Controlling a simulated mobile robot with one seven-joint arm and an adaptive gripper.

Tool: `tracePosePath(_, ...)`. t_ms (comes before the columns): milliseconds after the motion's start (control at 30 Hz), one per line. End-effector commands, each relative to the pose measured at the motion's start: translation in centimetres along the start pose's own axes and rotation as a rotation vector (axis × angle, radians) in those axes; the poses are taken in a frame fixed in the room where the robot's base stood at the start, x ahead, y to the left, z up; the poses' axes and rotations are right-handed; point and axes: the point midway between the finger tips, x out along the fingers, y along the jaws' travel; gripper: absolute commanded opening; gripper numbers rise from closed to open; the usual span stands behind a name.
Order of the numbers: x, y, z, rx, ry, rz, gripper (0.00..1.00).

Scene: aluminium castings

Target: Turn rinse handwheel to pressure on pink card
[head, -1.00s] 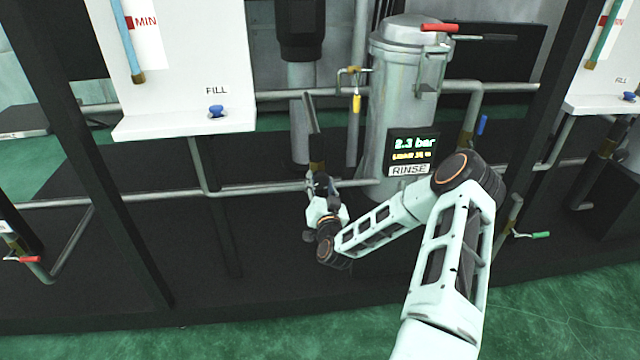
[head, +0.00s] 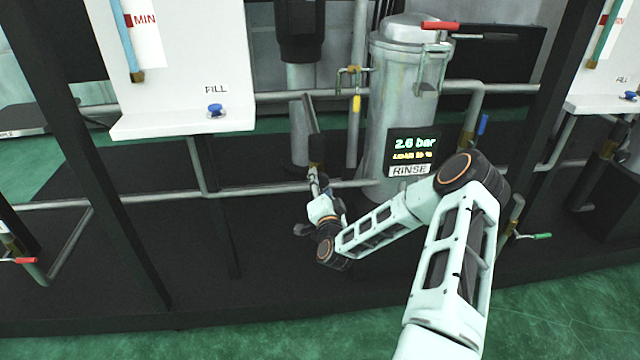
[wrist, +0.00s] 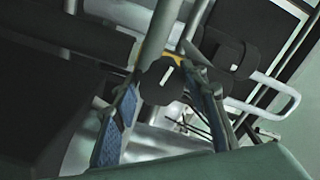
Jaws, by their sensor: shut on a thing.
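The rinse handwheel shows in the wrist view as a dark round knob (wrist: 160,82) with a white mark on its face. My gripper (wrist: 168,92) has its two blue-padded fingers on either side of the knob, shut on it. In the head view my gripper (head: 317,188) is at the pipe left of the rinse vessel; the handwheel is too small and covered to make out there. The display (head: 414,146) above the RINSE label (head: 409,170) reads 2.6 bar, with a smaller yellow line too blurred to read. I see no pink card in either view.
The grey rinse vessel (head: 397,95) carries a red-handled lever (head: 440,25) on top. A white FILL panel (head: 180,70) with a blue knob (head: 216,111) stands left. Dark frame posts and a horizontal pipe (head: 250,190) run near my arm. The green floor in front is open.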

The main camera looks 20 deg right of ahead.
Motion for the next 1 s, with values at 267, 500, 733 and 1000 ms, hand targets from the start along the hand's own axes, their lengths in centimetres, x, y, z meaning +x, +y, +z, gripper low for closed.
tracePosePath(267,-0.1,0.1,0.1,0.0,-0.002,0.001,0.16)
tracePosePath(500,-0.1,0.0,0.1,0.0,-0.002,0.001,0.58)
tracePosePath(733,-0.1,0.0,0.1,-0.001,-0.001,0.0,0.58)
tracePosePath(1000,-2.9,0.0,0.1,-0.002,-0.004,0.001,0.58)
